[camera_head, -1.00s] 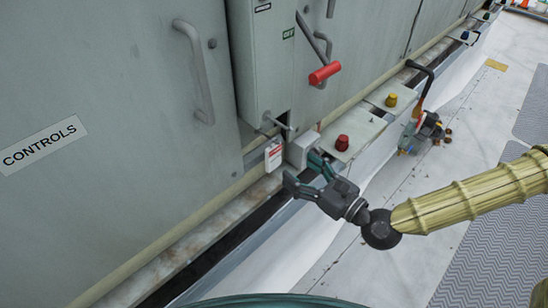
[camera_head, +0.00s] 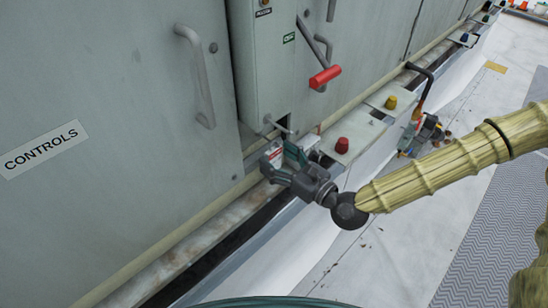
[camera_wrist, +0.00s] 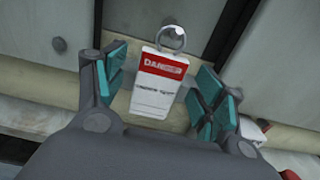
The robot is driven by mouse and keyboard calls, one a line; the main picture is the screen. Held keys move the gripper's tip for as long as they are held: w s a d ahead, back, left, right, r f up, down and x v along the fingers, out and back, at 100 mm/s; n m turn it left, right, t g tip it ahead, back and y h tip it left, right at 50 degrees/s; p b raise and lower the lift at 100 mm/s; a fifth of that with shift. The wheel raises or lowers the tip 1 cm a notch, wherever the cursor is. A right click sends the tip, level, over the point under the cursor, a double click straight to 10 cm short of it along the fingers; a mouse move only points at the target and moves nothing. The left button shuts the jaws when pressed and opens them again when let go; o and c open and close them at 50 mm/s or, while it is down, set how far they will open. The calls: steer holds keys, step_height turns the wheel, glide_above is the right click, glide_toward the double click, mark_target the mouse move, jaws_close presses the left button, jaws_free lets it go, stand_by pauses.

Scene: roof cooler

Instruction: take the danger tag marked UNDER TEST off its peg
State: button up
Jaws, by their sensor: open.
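The danger tag (camera_wrist: 157,86) is white with a red DANGER band and a line of small, blurred print. In the wrist view it hangs by a ring (camera_wrist: 171,40) at its top, and the peg (camera_wrist: 179,32) shows at the ring. My gripper (camera_wrist: 160,92) is open, with one teal-padded finger on each side of the tag and gaps between. In the head view my gripper (camera_head: 284,156) is at the tag (camera_head: 274,154), which it partly covers. The peg (camera_head: 279,125) sticks out from the cabinet above it.
A grey cabinet (camera_head: 130,110) with a CONTROLS label stands close behind. A red-handled lever (camera_head: 325,77) is above right. Open floor (camera_head: 370,255) lies at front right.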

steer(key=shift+x, duration=0.95)
steer(key=c, duration=1)
